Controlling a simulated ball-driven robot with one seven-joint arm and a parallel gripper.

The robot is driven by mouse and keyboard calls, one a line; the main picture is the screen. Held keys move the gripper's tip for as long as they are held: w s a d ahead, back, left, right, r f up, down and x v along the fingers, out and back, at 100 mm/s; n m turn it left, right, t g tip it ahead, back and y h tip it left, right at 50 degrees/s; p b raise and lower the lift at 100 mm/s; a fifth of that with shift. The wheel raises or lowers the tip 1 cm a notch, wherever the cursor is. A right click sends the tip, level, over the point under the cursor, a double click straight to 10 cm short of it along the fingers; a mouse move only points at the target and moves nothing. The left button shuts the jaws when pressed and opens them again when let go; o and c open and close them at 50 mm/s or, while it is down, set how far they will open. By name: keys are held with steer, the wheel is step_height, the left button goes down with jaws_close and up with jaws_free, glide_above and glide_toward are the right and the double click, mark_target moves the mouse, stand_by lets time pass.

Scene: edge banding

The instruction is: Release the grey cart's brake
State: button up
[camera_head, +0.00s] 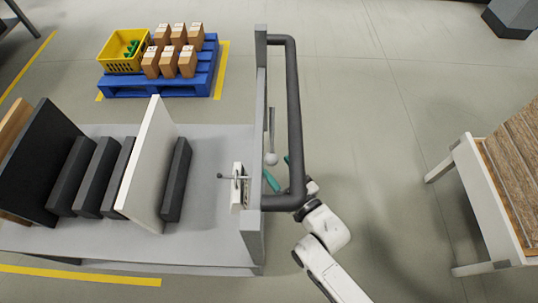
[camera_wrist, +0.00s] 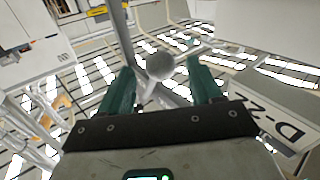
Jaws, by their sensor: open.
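The grey cart (camera_head: 205,243) stands at the left in the head view, with a dark tubular push handle (camera_head: 294,110) on its right end. A grey lever (camera_head: 271,125) with a pale ball knob (camera_head: 270,158) lies between the end panel and the handle. My gripper (camera_head: 279,170), with teal fingers, is open close to this knob. In the wrist view the ball knob (camera_wrist: 160,66) appears between the two spread fingers (camera_wrist: 162,90). I cannot tell whether either finger touches it. A second, small dark-knobbed lever (camera_head: 221,176) sticks out from a white plate (camera_head: 238,190) on the end panel.
Black panels (camera_head: 97,177) and a white panel (camera_head: 147,165) stand on the cart. A blue pallet (camera_head: 140,89) with boxes and a yellow crate (camera_head: 113,62) lies behind. A wood-topped table (camera_head: 487,195) stands at the right. Floor between is clear. My arm passes below the handle.

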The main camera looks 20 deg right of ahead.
mark_target(269, 157)
steer(key=shift+w+a, duration=0.15)
steer(key=shift+w, duration=0.75)
steer(key=shift+w+a, duration=0.2)
steer(key=shift+w, duration=0.75)
steer(key=shift+w+a, duration=0.15)
steer(key=shift+w, duration=0.75)
jaws_close()
